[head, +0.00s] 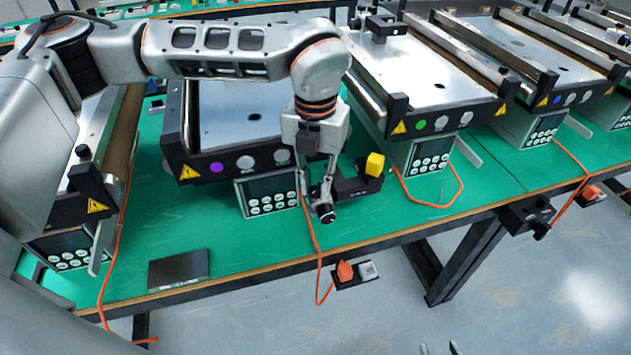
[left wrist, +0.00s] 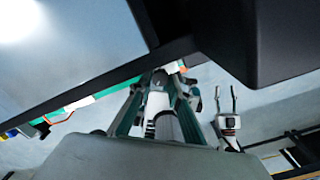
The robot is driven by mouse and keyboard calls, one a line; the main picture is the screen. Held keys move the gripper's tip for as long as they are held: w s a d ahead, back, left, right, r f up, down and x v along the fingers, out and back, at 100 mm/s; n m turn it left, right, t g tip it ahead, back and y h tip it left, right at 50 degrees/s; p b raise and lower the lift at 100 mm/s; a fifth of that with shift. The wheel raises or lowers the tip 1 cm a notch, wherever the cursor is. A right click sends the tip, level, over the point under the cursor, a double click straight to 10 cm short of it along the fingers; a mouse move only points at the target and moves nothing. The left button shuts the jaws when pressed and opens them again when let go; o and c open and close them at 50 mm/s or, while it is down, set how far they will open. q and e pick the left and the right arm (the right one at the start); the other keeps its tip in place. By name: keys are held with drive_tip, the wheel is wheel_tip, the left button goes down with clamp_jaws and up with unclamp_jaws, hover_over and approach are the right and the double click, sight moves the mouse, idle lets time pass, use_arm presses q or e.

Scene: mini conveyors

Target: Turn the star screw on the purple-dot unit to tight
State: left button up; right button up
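The purple-dot unit is the belt unit with the purple dot (head: 217,168) on its front rail, left of centre in the head view. Its grey control box (head: 268,195) with several buttons sits below the rail. My left gripper (head: 318,198) points down just right of that box. A dark round knob (head: 326,214) with a pale ring is at its fingertips. I cannot tell whether this is the star screw, or whether the fingers are closed on it. My right gripper (left wrist: 226,92) is open and empty; its tips (head: 439,348) show at the head view's bottom edge.
A black box with a yellow block (head: 375,164) stands right of my left gripper. The green-dot unit (head: 421,125) is further right. An orange cable (head: 318,262) hangs over the table's front edge. A dark flat plate (head: 179,269) lies front left. Green table is bare between them.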

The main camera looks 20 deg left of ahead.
use_arm(q)
clamp_jaws()
drive_tip(key=m, duration=0.6)
drive_tip(key=shift+r+m, duration=0.15)
drive_tip(key=shift+m, duration=0.15)
drive_tip(key=m+p, duration=0.1)
drive_tip(key=m, duration=0.5)
drive_tip(key=shift+w, duration=0.1)
drive_tip(key=m+p, duration=0.1)
drive_tip(key=m, duration=0.5)
drive_tip(key=shift+m+p, duration=0.4)
drive_tip(key=m+p, duration=0.1)
drive_tip(key=m, duration=0.4)
drive_tip(key=shift+w, duration=0.1)
drive_tip(key=shift+m, duration=0.3)
drive_tip(key=o, duration=1)
unclamp_jaws()
